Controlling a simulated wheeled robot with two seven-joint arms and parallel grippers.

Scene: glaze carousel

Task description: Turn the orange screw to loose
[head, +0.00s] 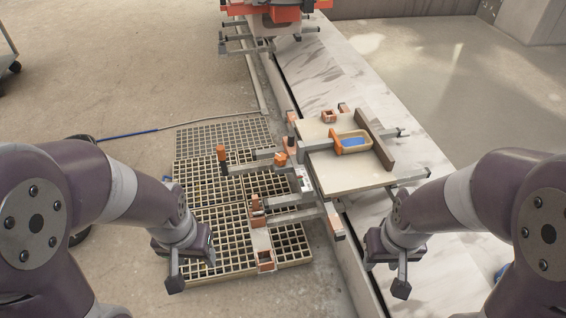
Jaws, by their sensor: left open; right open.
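The fixture's metal arms carry several orange parts, and I cannot tell for sure which is the orange screw. An upright orange knob (221,154) stands at the left end of one arm. A smaller orange piece (280,159) sits further right on that arm, close to the pale board (343,178). My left gripper (192,266) is open and empty over the left front of the grating, nearer to me than the knob and apart from it. My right gripper (386,274) is open and empty at the right, nearer to me than the board.
An orange-rimmed tray (352,143) with a blue inside sits on the board beside a brown bar (374,139). Tan grating (208,225) lies under the fixture's arms. A marble-patterned slab (357,82) runs away behind. Orange machinery (275,17) stands at the back. A blue hose (135,134) lies left.

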